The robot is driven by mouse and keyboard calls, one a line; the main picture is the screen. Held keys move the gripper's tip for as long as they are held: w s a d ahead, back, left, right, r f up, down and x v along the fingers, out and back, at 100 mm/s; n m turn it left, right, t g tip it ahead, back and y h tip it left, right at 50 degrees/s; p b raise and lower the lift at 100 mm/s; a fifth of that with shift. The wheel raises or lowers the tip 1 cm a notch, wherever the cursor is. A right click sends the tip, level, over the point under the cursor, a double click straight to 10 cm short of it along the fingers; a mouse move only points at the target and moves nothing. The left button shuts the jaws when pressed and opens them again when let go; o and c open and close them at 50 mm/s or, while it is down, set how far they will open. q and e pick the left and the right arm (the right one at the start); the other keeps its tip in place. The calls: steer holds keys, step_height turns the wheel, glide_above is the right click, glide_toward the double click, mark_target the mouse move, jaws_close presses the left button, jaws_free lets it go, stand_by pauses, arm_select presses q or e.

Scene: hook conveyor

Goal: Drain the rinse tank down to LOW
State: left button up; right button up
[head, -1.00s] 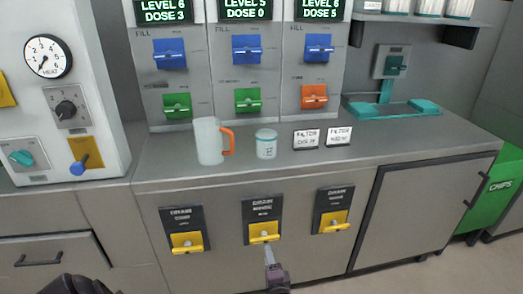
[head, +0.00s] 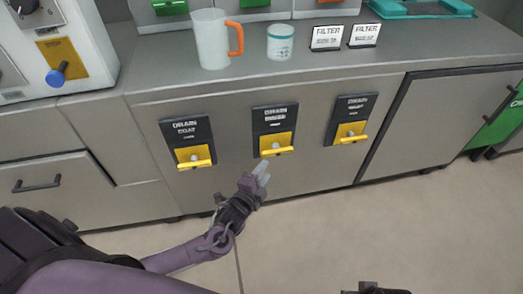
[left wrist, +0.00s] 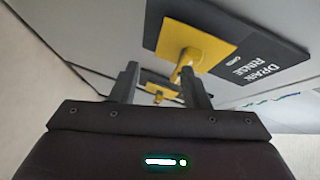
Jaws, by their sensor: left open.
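The rinse drain is the middle dark panel with a yellow plate and lever (head: 277,145) on the cabinet front. The left wrist view reads "DRAIN RINSE" beside its yellow lever (left wrist: 186,62). My left gripper (head: 262,172) is open, just below and slightly left of that lever in the head view. In the left wrist view the lever shows close to the right-hand finger; I cannot tell whether they touch. The level displays are out of view now. A dark part at the bottom edge of the head view may belong to my right arm; its jaws do not show.
The coat drain lever (head: 194,160) is to the left and another drain lever (head: 349,134) to the right. A pitcher with an orange handle (head: 210,40), a white jar (head: 280,43) and two filter cards stand on the counter (head: 160,84). The floor in front is clear.

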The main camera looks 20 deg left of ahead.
mark_target(276, 155)
arm_select(q)
steer(key=w+r+m, duration=0.1)
steer(key=w, duration=0.1)
steer(key=w+d+r+m+t+h+b, duration=0.1)
steer(key=w, duration=0.2)
steer(key=w+m+h+b, duration=0.1)
steer(key=w, duration=0.1)
steer(key=shift+w+d+r+m+t, duration=0.3)
steer(key=shift+w+d+r, duration=0.05)
steer(key=shift+r, duration=0.05)
arm_select(e)
steer(key=a, duration=0.1)
steer(key=a+r, duration=0.1)
steer(key=a+t+y, duration=0.1)
steer(key=shift+w+r+n, duration=0.25)
steer(key=shift+w+n, duration=0.15)
arm_select(q)
jaws_close()
